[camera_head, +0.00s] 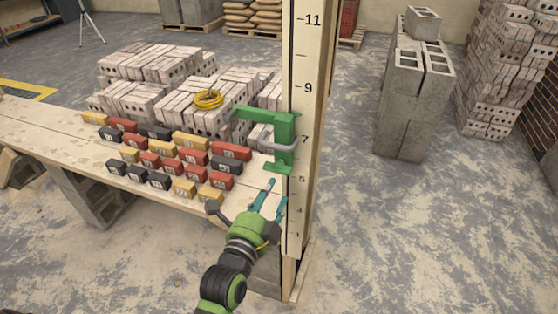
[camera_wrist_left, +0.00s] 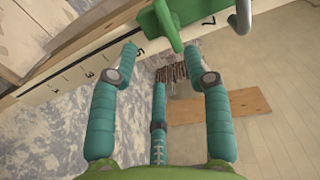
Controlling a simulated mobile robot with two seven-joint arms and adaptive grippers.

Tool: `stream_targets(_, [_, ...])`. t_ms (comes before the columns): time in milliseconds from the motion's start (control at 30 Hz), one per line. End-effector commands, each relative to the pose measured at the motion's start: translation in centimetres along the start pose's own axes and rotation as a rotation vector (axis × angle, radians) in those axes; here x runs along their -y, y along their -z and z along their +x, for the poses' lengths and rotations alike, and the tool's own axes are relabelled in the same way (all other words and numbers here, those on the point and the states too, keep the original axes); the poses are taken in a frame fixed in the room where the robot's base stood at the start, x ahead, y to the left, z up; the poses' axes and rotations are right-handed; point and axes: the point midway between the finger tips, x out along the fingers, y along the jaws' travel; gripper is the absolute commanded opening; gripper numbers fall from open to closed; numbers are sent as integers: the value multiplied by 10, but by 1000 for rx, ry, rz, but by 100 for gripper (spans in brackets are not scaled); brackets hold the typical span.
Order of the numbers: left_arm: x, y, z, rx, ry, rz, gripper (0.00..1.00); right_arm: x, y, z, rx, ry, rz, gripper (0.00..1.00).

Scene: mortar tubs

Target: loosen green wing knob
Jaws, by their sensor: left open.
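A green clamp (camera_head: 283,128) sits on the tall numbered post (camera_head: 305,60), with an arm reaching left and a grey curved bar (camera_head: 277,145) across it. At its lower end is a flared green piece (camera_head: 274,168), which looks like the wing knob. My left gripper (camera_head: 274,192) is open and empty, just below this piece and apart from it. In the left wrist view, green clamp parts (camera_wrist_left: 168,22) show at the top, beyond the open teal fingers (camera_wrist_left: 160,62). The grey bar (camera_wrist_left: 241,15) is at upper right. My right gripper is not in view.
A plank bench (camera_head: 50,125) at left carries several red, black and yellow blocks (camera_head: 190,157). Brick piles (camera_head: 150,68) with a yellow coil (camera_head: 208,99) stand behind. Grey blocks (camera_head: 412,105) stand at right.

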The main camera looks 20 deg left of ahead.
Motion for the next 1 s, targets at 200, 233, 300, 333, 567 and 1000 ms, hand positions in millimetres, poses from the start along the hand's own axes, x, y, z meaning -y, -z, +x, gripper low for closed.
stream_targets(200, [20, -3, 15, 8, 31, 37, 49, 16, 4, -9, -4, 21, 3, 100])
stream_targets(233, [21, -3, 20, 8, 32, 36, 49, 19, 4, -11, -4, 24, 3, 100])
stream_targets(300, [21, -3, 32, 8, 31, 34, 49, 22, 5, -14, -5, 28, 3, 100])
stream_targets(333, [21, -3, 36, 8, 31, 35, 49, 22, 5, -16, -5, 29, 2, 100])
stream_targets(567, [20, -3, 63, 8, 29, 34, 49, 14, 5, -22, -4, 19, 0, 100])
stream_targets(1000, [18, -3, 68, 7, 29, 34, 17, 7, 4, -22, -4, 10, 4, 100])
